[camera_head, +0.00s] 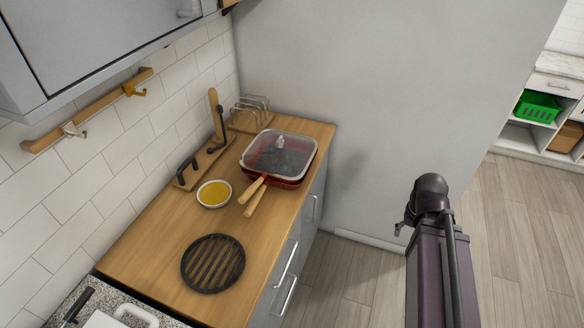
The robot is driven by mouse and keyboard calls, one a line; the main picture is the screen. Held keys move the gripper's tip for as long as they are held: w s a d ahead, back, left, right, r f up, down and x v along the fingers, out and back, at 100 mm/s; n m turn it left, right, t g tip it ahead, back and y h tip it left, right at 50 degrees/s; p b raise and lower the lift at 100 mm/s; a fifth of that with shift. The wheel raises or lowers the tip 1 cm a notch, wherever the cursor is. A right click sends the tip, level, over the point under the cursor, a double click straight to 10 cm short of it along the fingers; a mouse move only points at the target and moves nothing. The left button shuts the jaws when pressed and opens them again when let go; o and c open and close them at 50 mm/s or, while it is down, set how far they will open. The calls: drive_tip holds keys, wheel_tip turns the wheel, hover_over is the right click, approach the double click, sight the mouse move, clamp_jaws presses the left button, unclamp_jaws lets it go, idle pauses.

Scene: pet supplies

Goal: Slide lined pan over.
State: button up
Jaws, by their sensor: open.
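A red square pan (271,179) stands at the far right end of the wooden counter, near its front edge. A clear glass lid (281,153) with a light rim and a small knob covers it. Two wooden handles (254,197) point toward the lower left; I cannot tell whether a second pan is stacked beneath. Lines inside the pan cannot be made out through the lid. A round black slatted trivet (213,263) lies flat on the near part of the counter, apart from the pan. Part of my arm shows at the right, over the floor, away from the counter. My gripper is not visible.
A bowl of yellow liquid (214,193) stands left of the handles. A wooden board with black fittings (205,164) and a wire rack (250,112) stand along the tiled wall. A grey wall closes the far end. Bare counter (166,228) lies around the trivet.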

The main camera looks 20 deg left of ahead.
drive_tip(key=shift+w+a+f+n, duration=0.1)
drive_tip(key=shift+w+a+n, duration=0.25)
drive_tip(key=shift+w, duration=0.25)
drive_tip(key=shift+w+a+n, duration=0.25)
drive_tip(key=shift+w+a, duration=0.1)
drive_tip(key=shift+w, duration=0.25)
clamp_jaws()
drive_tip(key=w+a+r+n+y+b, duration=0.1)
drive_tip(key=w+a+n+y, duration=0.5)
drive_tip(key=w+a+n, duration=1)
drive_tip(key=w+a, duration=0.5)
drive_tip(key=w, duration=0.1)
drive_tip(key=shift+a+b, duration=0.35)
drive_tip(key=shift+a, duration=0.05)
